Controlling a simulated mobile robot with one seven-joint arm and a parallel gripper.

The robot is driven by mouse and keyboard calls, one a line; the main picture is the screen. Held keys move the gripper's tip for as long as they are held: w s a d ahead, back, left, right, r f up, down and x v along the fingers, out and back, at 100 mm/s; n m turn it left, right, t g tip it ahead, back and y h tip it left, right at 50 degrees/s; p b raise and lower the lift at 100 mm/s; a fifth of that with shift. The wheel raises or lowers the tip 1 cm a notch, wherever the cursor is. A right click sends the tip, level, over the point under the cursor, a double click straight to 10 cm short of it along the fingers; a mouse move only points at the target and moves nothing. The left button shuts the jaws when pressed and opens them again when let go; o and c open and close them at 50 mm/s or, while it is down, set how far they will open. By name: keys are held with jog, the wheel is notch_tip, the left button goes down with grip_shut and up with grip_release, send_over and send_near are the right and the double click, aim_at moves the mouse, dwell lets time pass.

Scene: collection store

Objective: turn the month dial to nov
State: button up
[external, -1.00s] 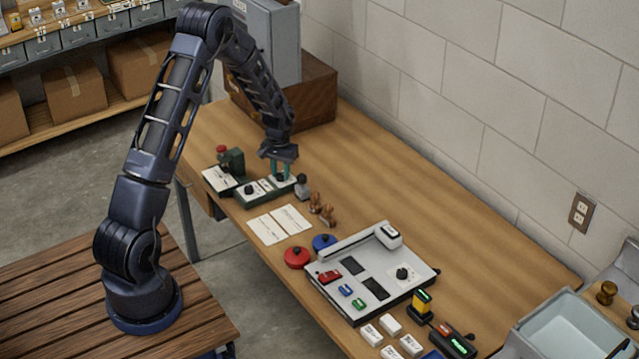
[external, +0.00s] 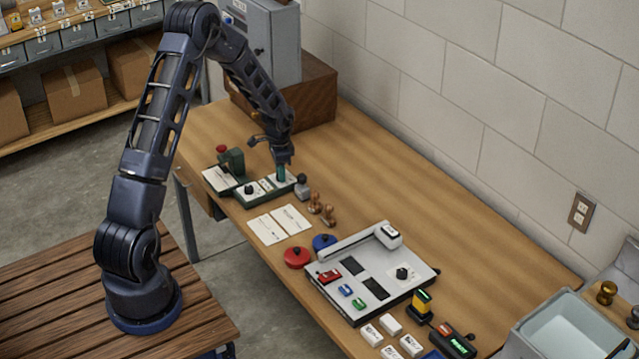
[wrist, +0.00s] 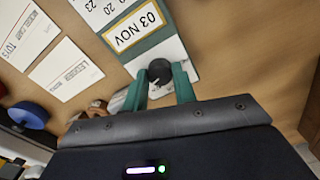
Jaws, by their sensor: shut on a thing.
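The green date stamp device (external: 256,200) stands on the workbench with white faces and two black knobs. One knob (external: 249,189) shows in the external view, left of my gripper (external: 281,175). In the wrist view my gripper (wrist: 160,80) is shut on the other black knob, the dial (wrist: 159,70), with one teal finger on each side. In the external view the held dial is hidden by the fingers.
Two white cards (external: 278,224), wooden stamps (external: 320,207) and red (external: 297,257) and blue (external: 324,242) round pads lie nearby. A dark-handled stamp (external: 301,187) stands close right of my gripper. A grey panel device (external: 340,296) is farther along. The bench toward the wall is clear.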

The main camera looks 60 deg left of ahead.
jog(key=shift+m, duration=0.7)
jog(key=o, duration=1)
notch_tip(320, 180, up, 11)
jog(key=shift+f, duration=0.1)
